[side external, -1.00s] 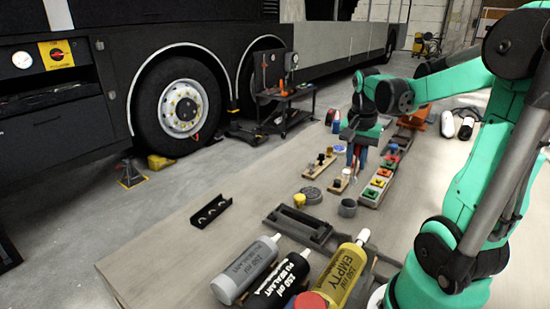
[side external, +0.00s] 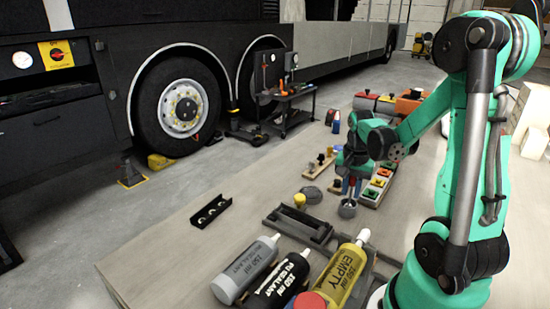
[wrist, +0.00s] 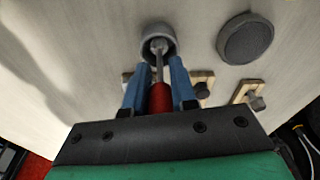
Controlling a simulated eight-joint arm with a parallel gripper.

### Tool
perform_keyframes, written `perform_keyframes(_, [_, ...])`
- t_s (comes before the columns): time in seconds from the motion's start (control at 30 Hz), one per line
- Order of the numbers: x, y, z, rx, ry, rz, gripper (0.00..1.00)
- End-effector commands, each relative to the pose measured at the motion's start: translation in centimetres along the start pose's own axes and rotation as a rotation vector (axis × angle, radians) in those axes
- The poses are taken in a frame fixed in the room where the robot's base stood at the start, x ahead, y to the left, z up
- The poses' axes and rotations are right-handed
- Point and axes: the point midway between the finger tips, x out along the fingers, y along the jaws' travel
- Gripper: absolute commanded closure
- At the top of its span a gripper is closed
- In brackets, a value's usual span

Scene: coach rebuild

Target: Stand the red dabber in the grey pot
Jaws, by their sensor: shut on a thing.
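My gripper (wrist: 160,90), with blue fingers, is shut on the red dabber (wrist: 160,99). The dabber's grey shaft points away from the fingers, and its tip overlaps the opening of the grey pot (wrist: 145,53) in the wrist view. In the side external view my gripper (side external: 351,186) is right above the grey pot (side external: 347,210), which stands upright on the bench. The dabber looks roughly upright there, though little of it shows between the fingers. I cannot tell how deep its tip is inside the pot.
A round dark grey lid-like disc (wrist: 245,38) lies right of the pot. Small wooden boards with knobs (wrist: 250,94) are close by. A tray of coloured blocks (side external: 376,183) is beside my gripper. Cartridges (side external: 277,281) lie at the front.

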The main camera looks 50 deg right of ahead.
Motion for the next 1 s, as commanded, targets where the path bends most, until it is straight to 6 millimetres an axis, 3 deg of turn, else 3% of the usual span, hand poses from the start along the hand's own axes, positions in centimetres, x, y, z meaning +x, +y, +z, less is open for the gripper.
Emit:
perform_keyframes(0.1, [0.3,0.0,0.0,0.0,0.0,0.0,1.0])
perform_keyframes(0.13, [0.3,0.0,0.0,0.0,0.0,0.0,0.73])
perform_keyframes(0.23, [0.3,0.0,0.0,0.0,0.0,0.0,0.47])
perform_keyframes(0.67, [-0.4,0.0,0.0,0.0,0.0,0.0,0.47])
perform_keyframes(1.0, [-5.4,0.0,0.0,0.0,0.0,0.0,0.47])
